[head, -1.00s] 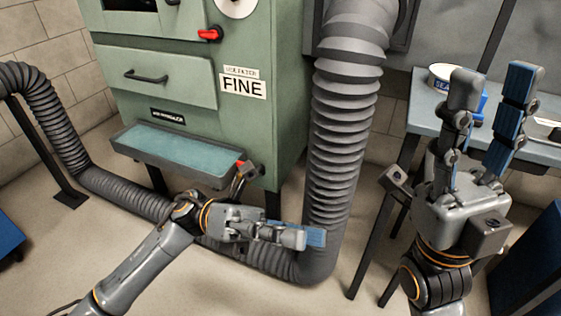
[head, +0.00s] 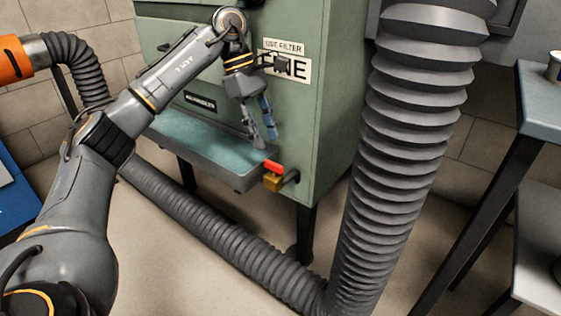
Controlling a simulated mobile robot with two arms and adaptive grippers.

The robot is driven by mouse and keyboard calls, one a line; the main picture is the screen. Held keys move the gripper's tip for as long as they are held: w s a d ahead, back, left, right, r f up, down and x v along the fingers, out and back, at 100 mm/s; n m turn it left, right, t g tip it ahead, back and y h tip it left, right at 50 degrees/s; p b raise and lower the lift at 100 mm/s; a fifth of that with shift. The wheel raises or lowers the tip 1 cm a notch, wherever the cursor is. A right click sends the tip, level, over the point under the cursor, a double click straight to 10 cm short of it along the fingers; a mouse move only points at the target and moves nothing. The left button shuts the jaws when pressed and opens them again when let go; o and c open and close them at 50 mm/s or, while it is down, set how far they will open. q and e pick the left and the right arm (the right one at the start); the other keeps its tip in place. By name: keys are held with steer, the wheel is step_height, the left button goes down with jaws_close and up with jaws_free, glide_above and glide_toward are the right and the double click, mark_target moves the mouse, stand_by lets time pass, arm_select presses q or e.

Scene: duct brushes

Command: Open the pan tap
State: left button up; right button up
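The pan tap is a small brass valve (head: 272,182) with a red handle (head: 274,167). It sits at the front right corner of the drip pan (head: 185,148), low on the green cabinet. My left gripper (head: 268,137) hangs with its fingers pointing down, over the right end of the pan, a little above and left of the tap. No contact with the red handle shows. Its two fingers are slightly apart at the tips, and nothing shows between them. My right gripper is out of the view.
A thick grey duct (head: 405,130) rises on the right, and a ribbed hose (head: 215,235) runs along the floor below the pan. A table (head: 540,110) stands at the far right.

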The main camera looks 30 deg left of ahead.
mark_target(275, 163)
arm_select(q)
steer(key=b+x, duration=0.4)
steer(key=x, duration=0.2)
steer(key=shift+d+f, duration=0.15)
steer(key=shift+f, duration=0.05)
steer(key=shift+r, duration=0.1)
jaws_close()
